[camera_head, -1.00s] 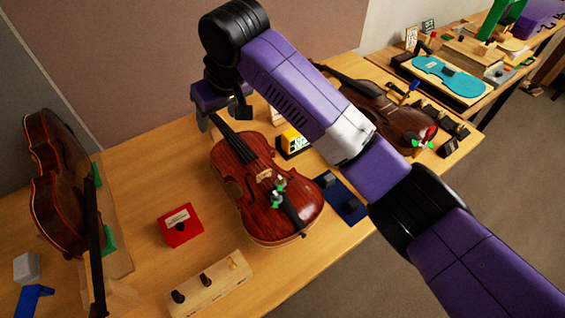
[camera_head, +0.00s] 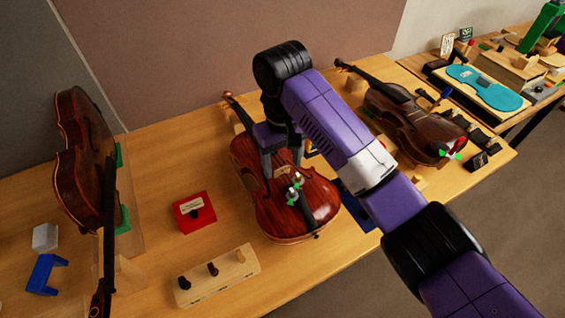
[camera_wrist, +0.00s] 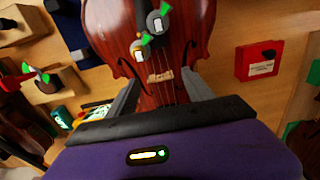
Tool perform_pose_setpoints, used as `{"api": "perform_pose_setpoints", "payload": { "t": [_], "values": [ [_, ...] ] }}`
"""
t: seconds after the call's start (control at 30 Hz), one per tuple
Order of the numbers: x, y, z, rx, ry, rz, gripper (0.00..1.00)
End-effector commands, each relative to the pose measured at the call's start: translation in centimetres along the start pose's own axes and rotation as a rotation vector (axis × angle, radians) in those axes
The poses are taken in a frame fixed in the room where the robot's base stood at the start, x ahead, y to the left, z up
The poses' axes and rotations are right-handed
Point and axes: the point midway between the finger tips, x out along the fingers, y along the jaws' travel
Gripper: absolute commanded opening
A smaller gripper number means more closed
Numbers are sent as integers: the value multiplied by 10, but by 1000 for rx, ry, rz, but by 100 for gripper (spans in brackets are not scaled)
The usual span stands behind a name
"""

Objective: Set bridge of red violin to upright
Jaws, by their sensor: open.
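The red violin (camera_head: 318,208) lies face up on the bench, its body toward the front. My gripper (camera_head: 283,168) is open and points down above the violin's body, its two fingers apart. In the wrist view the pale bridge (camera_wrist: 160,77) shows across the strings of the red violin (camera_wrist: 112,25), between the spread fingertips of my gripper (camera_wrist: 159,80). I see no finger touching it; its exact tilt is hard to tell. In the head view my gripper largely hides the bridge. Two small clamp-like fittings with green tabs (camera_head: 297,182) sit on the violin beyond the bridge.
A red box (camera_head: 193,212) and a wooden block with dark pegs (camera_head: 218,275) stand left of the violin. Another violin (camera_head: 85,165) stands upright at far left. A brown violin (camera_head: 415,125) lies to the right. Bare bench shows at the left centre.

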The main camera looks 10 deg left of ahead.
Motion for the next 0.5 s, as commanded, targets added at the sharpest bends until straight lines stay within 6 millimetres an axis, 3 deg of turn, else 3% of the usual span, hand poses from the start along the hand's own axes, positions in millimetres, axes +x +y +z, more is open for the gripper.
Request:
{"api": "perform_pose_setpoints", "payload": {
  "t": [0.37,0.5],
  "values": [
    [6,0,0,0,1,0,58],
    [6,0,0,0,1,0,31]
  ]
}}
